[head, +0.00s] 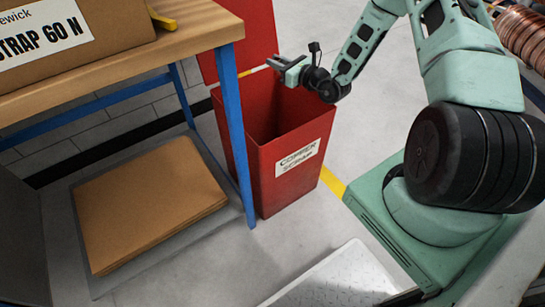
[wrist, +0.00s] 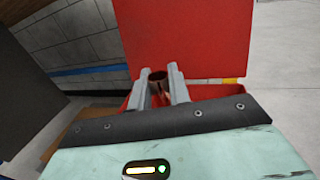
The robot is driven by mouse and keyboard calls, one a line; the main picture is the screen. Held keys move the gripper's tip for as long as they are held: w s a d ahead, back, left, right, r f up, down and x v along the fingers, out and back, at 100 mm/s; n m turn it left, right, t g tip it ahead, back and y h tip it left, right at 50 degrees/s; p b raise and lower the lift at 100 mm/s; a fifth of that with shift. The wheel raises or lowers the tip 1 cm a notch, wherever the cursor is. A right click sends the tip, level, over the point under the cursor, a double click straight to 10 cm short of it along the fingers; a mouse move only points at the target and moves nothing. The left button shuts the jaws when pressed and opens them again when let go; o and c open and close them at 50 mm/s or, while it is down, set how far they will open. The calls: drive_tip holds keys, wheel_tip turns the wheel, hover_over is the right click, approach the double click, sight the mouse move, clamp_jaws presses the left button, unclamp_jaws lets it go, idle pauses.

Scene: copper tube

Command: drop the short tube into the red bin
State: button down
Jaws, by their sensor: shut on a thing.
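The short tube (wrist: 158,77) is a small copper piece seen end-on in the wrist view, held between the two fingers of my gripper (wrist: 160,84). In the head view my gripper (head: 283,66) is over the back left of the red bin's opening; the tube is too small to make out there. The red bin (head: 295,165) stands on the floor with a "COPPER SCRAP" label on its front and its red lid raised at the back. In the wrist view the lid (wrist: 188,35) rises behind the tube.
A wooden-topped bench (head: 190,40) with blue legs stands close left of the bin, carrying a cardboard box (head: 90,50). Flat cardboard (head: 150,205) lies under it. Copper tubes (head: 525,35) are at the upper right. A pale textured plate (head: 335,280) lies in front.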

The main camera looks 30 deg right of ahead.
sight(277, 77)
drive_tip(key=shift+w+f+b, duration=0.1)
drive_tip(key=shift+f+b, duration=2.5)
drive_tip(key=shift+f, duration=0.4)
drive_tip(key=shift+r, duration=0.1)
drive_tip(key=c, duration=1.2)
unclamp_jaws()
drive_tip(key=shift+c, duration=0.2)
drive_tip(key=p+v, duration=0.3)
drive_tip(key=v, duration=1.4)
drive_tip(key=shift+s, duration=0.2)
drive_tip(key=shift+d, duration=0.1)
